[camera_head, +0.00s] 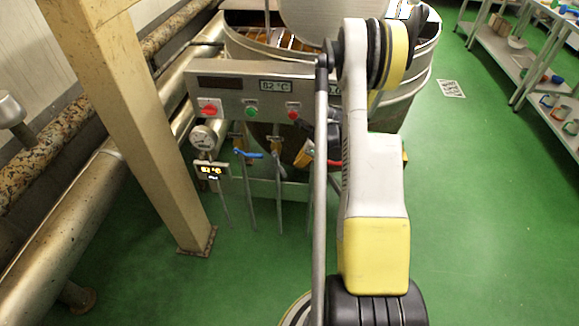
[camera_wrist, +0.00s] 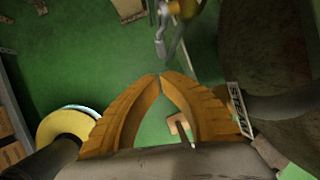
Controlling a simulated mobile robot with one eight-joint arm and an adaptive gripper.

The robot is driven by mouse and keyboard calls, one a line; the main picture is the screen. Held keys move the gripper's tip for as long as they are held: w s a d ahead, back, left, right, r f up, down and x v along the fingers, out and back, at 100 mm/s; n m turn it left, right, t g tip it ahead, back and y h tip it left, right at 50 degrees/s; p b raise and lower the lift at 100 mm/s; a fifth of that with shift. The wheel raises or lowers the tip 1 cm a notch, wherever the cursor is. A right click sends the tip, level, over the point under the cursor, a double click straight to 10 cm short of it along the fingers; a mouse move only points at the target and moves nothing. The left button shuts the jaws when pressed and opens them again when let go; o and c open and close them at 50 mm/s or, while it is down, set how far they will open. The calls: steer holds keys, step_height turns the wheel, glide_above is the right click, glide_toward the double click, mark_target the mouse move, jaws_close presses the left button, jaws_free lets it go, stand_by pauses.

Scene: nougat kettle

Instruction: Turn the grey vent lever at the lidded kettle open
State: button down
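In the wrist view a grey lever (camera_wrist: 161,43) hangs from a brass-coloured fitting (camera_wrist: 182,10) at the top, beyond my fingertips. I take it for the vent lever; I cannot tell its setting. My gripper (camera_wrist: 161,77) has its two orange fingers bowed, with tips together and nothing held between the tips. The tips appear apart from the lever. The big metal kettle (camera_head: 418,78) stands behind my arm in the head view. My arm hides part of its front, and I cannot make out the grey lever there.
A control panel (camera_head: 230,92) with a red switch and buttons stands left of my arm. Below it are a gauge (camera_head: 203,137), a blue handle (camera_head: 248,154) and a red handle (camera_head: 335,163). A beige post (camera_head: 135,130) and pipes stand left. Green floor (camera_head: 470,220) is clear at right.

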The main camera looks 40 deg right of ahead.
steer(key=b+x, duration=0.4)
steer(key=x, duration=0.5)
steer(key=shift+f, duration=0.35)
steer(key=shift+w, duration=0.2)
